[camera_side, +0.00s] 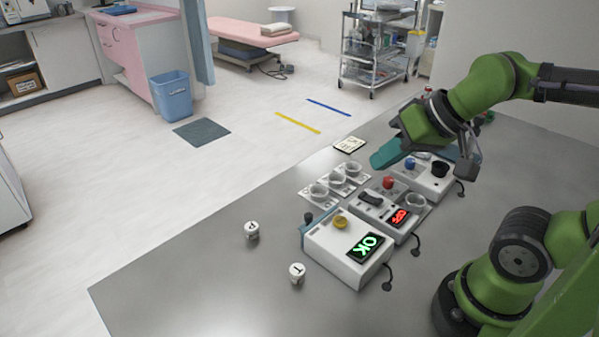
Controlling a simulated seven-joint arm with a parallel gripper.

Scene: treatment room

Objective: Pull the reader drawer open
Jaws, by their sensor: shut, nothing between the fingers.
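A white device with a green "OK" display (347,250) stands nearest on the grey table, with a yellow round knob on top. A teal strip (304,236) and a small dark knob (308,218) show at its left side; I cannot tell whether this is the reader drawer or how far any drawer is out. The arm hides part of the farthest device.
A middle device (383,216) with a red display and a farther white device (428,180) stand in the row. Several clear cups stand in a white rack (333,186) to the left. Two small white jars (252,230) (297,273) stand front left. The table's left front is mostly bare.

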